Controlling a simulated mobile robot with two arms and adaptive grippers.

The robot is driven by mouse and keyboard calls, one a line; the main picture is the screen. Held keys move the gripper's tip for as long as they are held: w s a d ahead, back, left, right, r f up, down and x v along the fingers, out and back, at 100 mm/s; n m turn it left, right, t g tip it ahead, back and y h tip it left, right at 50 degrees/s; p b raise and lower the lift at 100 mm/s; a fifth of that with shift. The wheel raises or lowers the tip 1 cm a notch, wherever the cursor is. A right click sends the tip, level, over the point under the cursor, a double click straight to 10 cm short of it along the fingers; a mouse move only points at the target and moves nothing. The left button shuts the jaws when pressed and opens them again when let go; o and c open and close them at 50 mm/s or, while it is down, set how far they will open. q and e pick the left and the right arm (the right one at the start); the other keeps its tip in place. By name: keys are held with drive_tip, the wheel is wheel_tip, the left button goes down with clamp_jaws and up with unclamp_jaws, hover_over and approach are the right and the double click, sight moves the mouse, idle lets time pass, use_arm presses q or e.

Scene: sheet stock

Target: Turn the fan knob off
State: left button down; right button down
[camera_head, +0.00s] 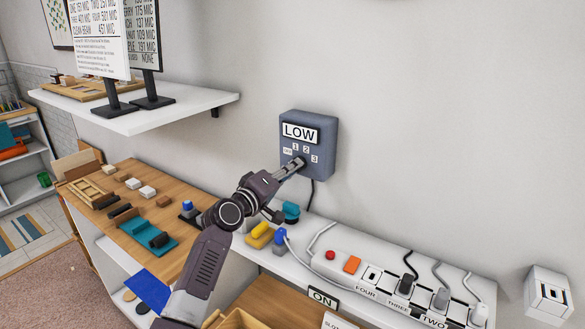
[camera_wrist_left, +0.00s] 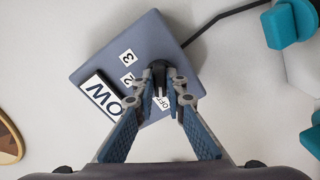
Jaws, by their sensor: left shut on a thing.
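The fan control box (camera_head: 325,135) is a blue-grey box on the wall with a sign (camera_head: 300,132) reading LOW and small labels OFF, 1, 2 and 3. In the left wrist view the box (camera_wrist_left: 132,48) is tilted and its dark fan knob (camera_wrist_left: 159,70) shows between my fingertips. My left gripper (camera_head: 297,165) reaches the lower part of the box and is shut on the knob. It also shows in the left wrist view (camera_wrist_left: 162,92). The fingers hide part of the knob and the OFF label. My right gripper is not in view.
A white shelf (camera_head: 150,118) with signs hangs left of the box. Below, a white counter holds a power strip (camera_head: 385,285) with plugs, and teal pieces (camera_head: 291,211). A wooden top (camera_head: 115,220) with small blocks is at left. A black cable (camera_head: 311,195) runs down from the box.

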use_arm(q)
drive_tip(key=shift+f, duration=0.1)
idle(0.3)
drive_tip(key=c, duration=2)
unclamp_jaws()
drive_tip(key=shift+o, duration=0.2)
drive_tip(key=shift+s+a, duration=0.1)
drive_tip(key=v, duration=1.1)
drive_tip(key=shift+s+a, duration=0.2)
drive_tip(key=shift+s, duration=0.1)
